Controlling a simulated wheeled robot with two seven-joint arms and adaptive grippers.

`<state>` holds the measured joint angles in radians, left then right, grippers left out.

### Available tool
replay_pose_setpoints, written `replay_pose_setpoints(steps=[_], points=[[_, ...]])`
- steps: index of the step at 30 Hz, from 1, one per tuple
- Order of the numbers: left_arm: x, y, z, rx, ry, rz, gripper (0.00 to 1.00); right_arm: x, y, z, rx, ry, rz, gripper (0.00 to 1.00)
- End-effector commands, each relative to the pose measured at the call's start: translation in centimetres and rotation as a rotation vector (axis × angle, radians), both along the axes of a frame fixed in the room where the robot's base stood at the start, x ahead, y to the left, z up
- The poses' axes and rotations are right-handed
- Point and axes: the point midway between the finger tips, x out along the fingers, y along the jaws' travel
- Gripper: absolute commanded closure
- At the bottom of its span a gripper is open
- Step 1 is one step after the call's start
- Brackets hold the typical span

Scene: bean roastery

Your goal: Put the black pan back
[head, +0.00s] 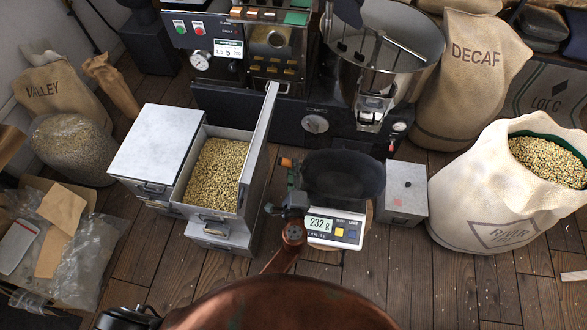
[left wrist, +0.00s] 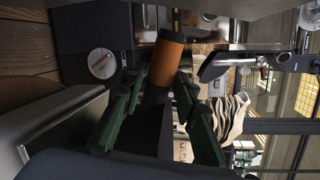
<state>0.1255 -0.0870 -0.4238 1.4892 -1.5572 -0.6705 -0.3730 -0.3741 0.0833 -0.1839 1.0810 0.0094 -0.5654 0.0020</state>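The black pan (head: 343,176) is in the middle of the head view, over the white scale (head: 336,228), whose display reads 232 g. It hides the scale's top; I cannot tell whether it touches. My left gripper (head: 292,178) is at the pan's left side. In the left wrist view, its green fingers (left wrist: 156,84) lie close on both sides of the pan's dark handle, whose orange-brown end (left wrist: 165,60) sticks out past them. A dark mass along the bottom of that view looks like the pan (left wrist: 130,165). My right gripper is not in view.
Left of the scale, a grey bin (head: 257,150) holds beans. A small grey box (head: 404,193) stands right of it. The roaster (head: 245,55) is behind. A bean sack (head: 490,190) stands at the right.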

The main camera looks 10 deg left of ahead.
Motion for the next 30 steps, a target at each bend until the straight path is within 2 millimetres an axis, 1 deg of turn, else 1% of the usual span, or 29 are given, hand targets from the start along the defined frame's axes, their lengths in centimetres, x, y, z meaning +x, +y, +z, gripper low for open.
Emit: replay_pose_setpoints(steps=[1,4,11,15,17,19,21,27,30], points=[[0.0,0.0,0.0,0.000,0.000,0.000,0.68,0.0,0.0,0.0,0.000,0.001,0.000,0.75],[0.0,0.0,0.0,0.000,0.000,0.000,0.62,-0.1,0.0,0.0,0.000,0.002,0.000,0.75],[0.0,0.0,0.0,0.000,0.000,0.000,0.62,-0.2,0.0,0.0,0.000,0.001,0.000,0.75],[0.0,0.0,0.3,0.000,0.000,0.000,0.62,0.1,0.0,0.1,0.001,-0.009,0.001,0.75],[-0.9,-0.2,0.4,0.000,0.001,0.000,0.62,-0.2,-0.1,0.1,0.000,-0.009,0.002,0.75],[-2.1,-0.4,0.6,0.000,0.001,0.000,0.62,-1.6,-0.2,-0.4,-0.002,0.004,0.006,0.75],[-3.6,-0.6,0.9,-0.001,0.001,0.002,0.62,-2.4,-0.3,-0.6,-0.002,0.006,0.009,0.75],[-7.8,-1.5,1.5,0.001,0.001,0.000,0.62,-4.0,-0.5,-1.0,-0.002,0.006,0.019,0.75],[-9.4,-1.9,1.7,0.001,0.001,0.000,0.62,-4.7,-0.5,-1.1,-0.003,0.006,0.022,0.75]])
